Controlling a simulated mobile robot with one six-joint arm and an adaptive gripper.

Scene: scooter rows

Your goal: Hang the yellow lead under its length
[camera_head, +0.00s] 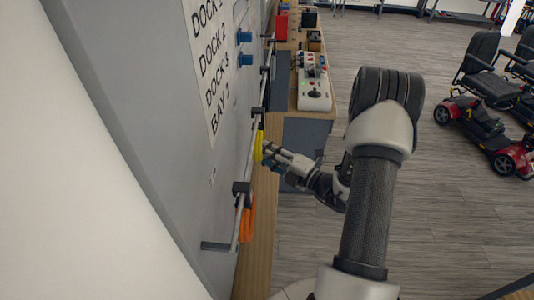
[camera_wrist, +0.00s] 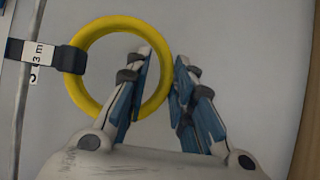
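The yellow lead (camera_head: 258,146) is a round coil beside the grey wall panel. In the wrist view the coil (camera_wrist: 91,107) shows as a full ring, its left side at a black peg (camera_wrist: 73,59) with a white tag reading "3 m". The peg's end lies inside the ring's outline; whether it bears the coil I cannot tell. My gripper (camera_wrist: 162,56) has one finger inside the ring and one outside, with the ring's right side closely between them. In the head view my gripper (camera_head: 267,149) reaches the coil from the right.
An orange lead (camera_head: 247,222) hangs nearer on the same rail, below a black holder (camera_head: 241,188). A panel sign (camera_head: 211,62) lists docks and a bay. A workbench (camera_head: 311,122) with a device stands behind. Scooters (camera_head: 484,128) stand right; the floor between is clear.

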